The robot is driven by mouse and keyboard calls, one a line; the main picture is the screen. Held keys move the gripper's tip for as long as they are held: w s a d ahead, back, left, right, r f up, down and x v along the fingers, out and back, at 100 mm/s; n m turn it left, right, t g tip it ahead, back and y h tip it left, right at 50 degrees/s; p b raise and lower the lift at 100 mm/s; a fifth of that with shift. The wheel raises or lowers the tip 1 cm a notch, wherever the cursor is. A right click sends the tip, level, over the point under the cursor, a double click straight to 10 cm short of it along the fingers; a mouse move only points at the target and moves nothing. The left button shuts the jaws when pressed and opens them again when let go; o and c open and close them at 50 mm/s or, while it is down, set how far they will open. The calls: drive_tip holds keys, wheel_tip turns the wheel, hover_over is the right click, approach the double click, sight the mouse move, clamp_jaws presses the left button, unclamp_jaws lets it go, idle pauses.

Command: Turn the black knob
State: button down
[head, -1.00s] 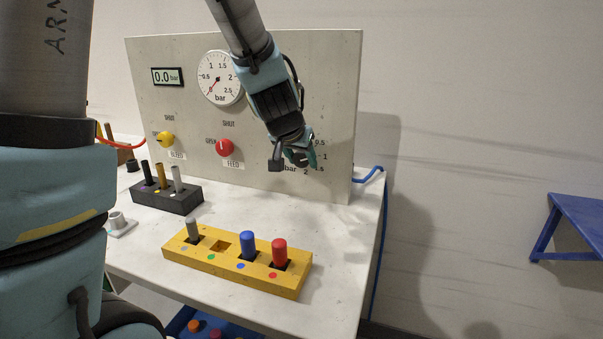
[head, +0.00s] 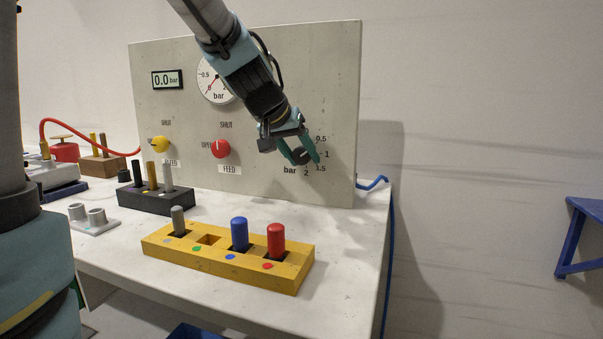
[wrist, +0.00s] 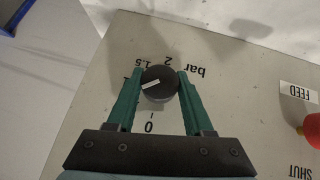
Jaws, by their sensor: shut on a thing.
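The black knob (head: 299,156) sits on the lower right of the upright grey panel, beside a printed bar scale. In the wrist view the knob (wrist: 159,84) is round with a white pointer line, which lies aslant toward the figures on the left. My gripper (head: 303,158) reaches it from the upper left in the head view. Its two green fingers stand on either side of the knob and are shut on it, as the wrist view shows (wrist: 158,86). Part of the knob and scale is hidden by the fingers in the head view.
The panel (head: 340,90) also carries a 0.0 bar display (head: 167,79), a gauge (head: 213,82) partly behind my arm, a red FEED knob (head: 220,149) and a yellow knob (head: 160,144). A yellow peg block (head: 228,258) and a black peg block (head: 156,196) stand in front.

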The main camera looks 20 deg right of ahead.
drive_tip(key=shift+b, duration=1.55)
drive_tip(key=shift+r+h+b, duration=0.15)
drive_tip(key=shift+h+b, duration=0.15)
drive_tip(key=shift+b, duration=0.05)
drive_tip(key=shift+c, duration=1.5)
unclamp_jaws()
drive_tip(key=shift+n, duration=0.3)
drive_tip(key=v, duration=1)
drive_tip(key=shift+a+r, duration=0.25)
drive_tip(key=shift+w, duration=0.15)
